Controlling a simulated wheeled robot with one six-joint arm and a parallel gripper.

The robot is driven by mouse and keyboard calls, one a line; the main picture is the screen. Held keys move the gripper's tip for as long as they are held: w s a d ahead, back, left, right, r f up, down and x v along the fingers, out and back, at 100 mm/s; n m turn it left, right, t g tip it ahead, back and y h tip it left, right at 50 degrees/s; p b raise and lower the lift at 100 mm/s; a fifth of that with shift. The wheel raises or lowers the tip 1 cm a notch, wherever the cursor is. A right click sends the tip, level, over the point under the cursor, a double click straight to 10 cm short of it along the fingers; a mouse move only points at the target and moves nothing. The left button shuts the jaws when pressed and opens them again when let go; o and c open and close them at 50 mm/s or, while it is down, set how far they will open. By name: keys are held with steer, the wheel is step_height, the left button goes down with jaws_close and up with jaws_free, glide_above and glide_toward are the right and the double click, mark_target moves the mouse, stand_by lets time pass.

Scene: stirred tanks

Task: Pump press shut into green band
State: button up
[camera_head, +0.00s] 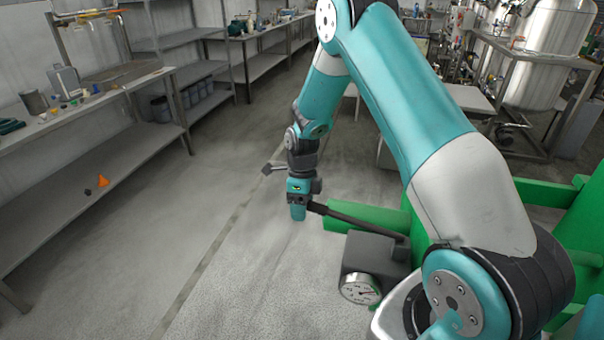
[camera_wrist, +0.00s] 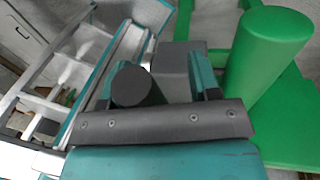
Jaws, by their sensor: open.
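The pump (camera_head: 375,257) is a dark grey block low at centre right with a long dark lever (camera_head: 355,219) reaching out to the left. A round white gauge (camera_head: 360,288) sits on its front; its needle shows, but the picture is too small to read it or a green band. My gripper (camera_head: 298,211) is open at the lever's outer end. In the wrist view the round dark lever end (camera_wrist: 137,88) shows between the spread fingers of my gripper (camera_wrist: 155,82), closer to the left one. The grey pump body (camera_wrist: 175,65) is beyond. Contact cannot be told.
The green press frame (camera_head: 540,192) stands right of the pump, and a thick green cylinder (camera_wrist: 268,60) shows in the wrist view. A workbench (camera_head: 110,95) with small items lines the left wall. Steel tanks (camera_head: 550,45) stand at the back right.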

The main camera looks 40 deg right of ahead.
step_height(320, 180, up, 13)
steer(key=w+d+b, duration=0.1)
steer(key=w+b, duration=0.1)
steer(key=shift+w+d, duration=0.15)
steer(key=shift+d, duration=0.25)
steer(key=shift+a+f, duration=0.1)
steer(key=shift+f, duration=0.05)
steer(key=s+a+r+n+t+y, duration=0.1)
steer(key=s+a+r+n, duration=0.35)
steer(key=a+n, duration=0.35)
steer(key=s+a+r+n, duration=0.4)
steer(key=s+a+n, duration=0.25)
steer(key=n, duration=0.25)
steer(key=s+a+r+n+y, duration=0.1)
steer(key=s+a+n, duration=0.3)
steer(key=s+n, duration=0.4)
steer(key=s+a+r+n, duration=0.1)
steer(key=s+a+n, duration=0.3)
steer(key=s+n, duration=0.4)
steer(key=n, duration=0.2)
steer(key=shift+a+r+n+t+y, duration=0.2)
steer(key=shift+a+n+t+y, duration=0.1)
steer(key=shift+a+t+y, duration=0.1)
